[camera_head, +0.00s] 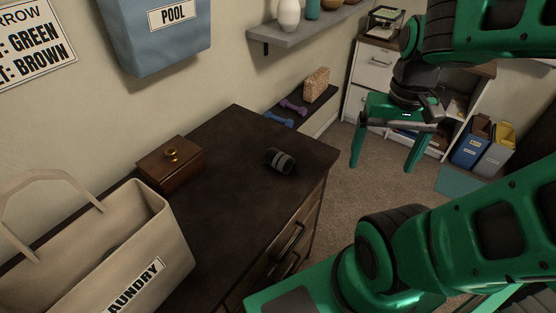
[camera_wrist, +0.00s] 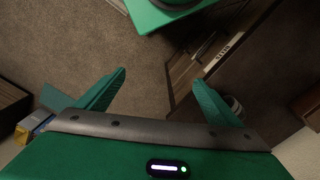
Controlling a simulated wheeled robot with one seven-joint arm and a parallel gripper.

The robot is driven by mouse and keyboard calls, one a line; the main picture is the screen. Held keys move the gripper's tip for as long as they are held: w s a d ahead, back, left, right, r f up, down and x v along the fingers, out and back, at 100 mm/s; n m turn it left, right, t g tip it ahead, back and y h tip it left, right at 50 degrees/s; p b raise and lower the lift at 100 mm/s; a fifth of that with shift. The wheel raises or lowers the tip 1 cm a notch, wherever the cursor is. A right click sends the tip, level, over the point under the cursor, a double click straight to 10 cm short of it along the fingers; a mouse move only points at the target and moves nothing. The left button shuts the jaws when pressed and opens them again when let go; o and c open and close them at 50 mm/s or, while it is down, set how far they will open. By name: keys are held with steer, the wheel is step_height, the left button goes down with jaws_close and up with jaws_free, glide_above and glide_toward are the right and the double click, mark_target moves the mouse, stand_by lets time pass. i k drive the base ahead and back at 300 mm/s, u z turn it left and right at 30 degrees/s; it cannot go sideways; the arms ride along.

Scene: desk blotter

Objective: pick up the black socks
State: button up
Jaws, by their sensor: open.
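The black socks (camera_head: 280,160) show as a small dark roll with grey bands in the head view. They lie on the dark dresser top (camera_head: 235,190), near its right end. My gripper (camera_head: 384,168) is green, open and empty. It hangs over the carpet to the right of the dresser, apart from the socks. In the wrist view my gripper (camera_wrist: 160,95) has its two fingers spread wide over carpet, with the dresser's side at the right.
A beige laundry bag (camera_head: 150,225) and a wooden box (camera_head: 172,162) with a gold ring-like top stand on the dresser's left part. A blue pool bin (camera_head: 155,45) hangs on the wall. A wall shelf (camera_head: 300,32) is above. Dumbbells (camera_head: 293,107) lie on a low shelf behind.

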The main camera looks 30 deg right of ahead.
mark_target(281, 162)
steer(key=u, duration=0.3)
steer(key=k, duration=1.5)
steer(key=z, duration=1)
steer(key=i, duration=1.05)
